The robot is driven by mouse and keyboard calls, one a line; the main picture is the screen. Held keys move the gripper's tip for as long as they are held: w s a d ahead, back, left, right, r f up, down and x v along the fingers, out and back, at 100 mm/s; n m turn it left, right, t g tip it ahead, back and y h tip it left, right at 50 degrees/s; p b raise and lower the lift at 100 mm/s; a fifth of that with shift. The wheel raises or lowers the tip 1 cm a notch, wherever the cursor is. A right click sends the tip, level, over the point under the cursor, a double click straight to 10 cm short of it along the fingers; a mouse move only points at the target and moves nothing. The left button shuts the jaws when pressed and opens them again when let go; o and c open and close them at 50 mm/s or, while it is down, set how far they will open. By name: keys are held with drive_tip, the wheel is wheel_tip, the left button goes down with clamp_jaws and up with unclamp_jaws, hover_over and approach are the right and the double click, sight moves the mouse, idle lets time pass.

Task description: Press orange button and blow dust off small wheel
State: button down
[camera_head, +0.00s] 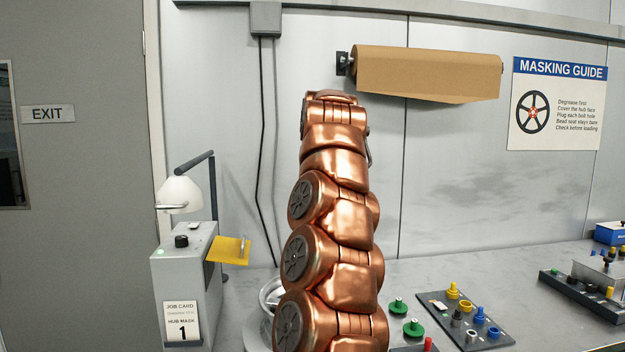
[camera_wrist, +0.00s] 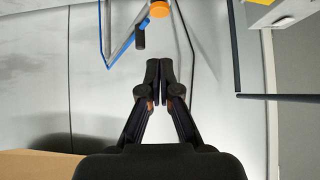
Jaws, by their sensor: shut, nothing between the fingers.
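In the wrist view, my gripper (camera_wrist: 162,78) is shut and empty, its fingertips pointing up the picture. Just beyond the tips, at the top edge, is a round orange part (camera_wrist: 159,9) that looks like the orange button, partly cut off. It is apart from the fingers. A blue tube (camera_wrist: 122,48) and a dark cylindrical piece (camera_wrist: 140,37) are beside it. In the head view, a silver wheel (camera_head: 270,293) on the bench is mostly hidden behind my copper arm. My gripper and the orange part are hidden there. Dust on the wheel cannot be made out.
A grey box (camera_head: 185,285) with a lamp (camera_head: 181,194) and a yellow flap (camera_head: 230,250) stands left of the wheel. Green plugs (camera_head: 413,327) and a plug tray (camera_head: 465,318) lie to the right. A paper roll (camera_head: 427,73) hangs on the wall.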

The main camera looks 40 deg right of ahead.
drive_tip(key=w+d+f, duration=0.2)
drive_tip(key=w+f, duration=0.1)
drive_tip(key=f, duration=0.4)
drive_tip(key=shift+f+p, duration=0.2)
drive_tip(key=shift+p, duration=0.15)
drive_tip(key=shift+f, duration=0.15)
idle(0.4)
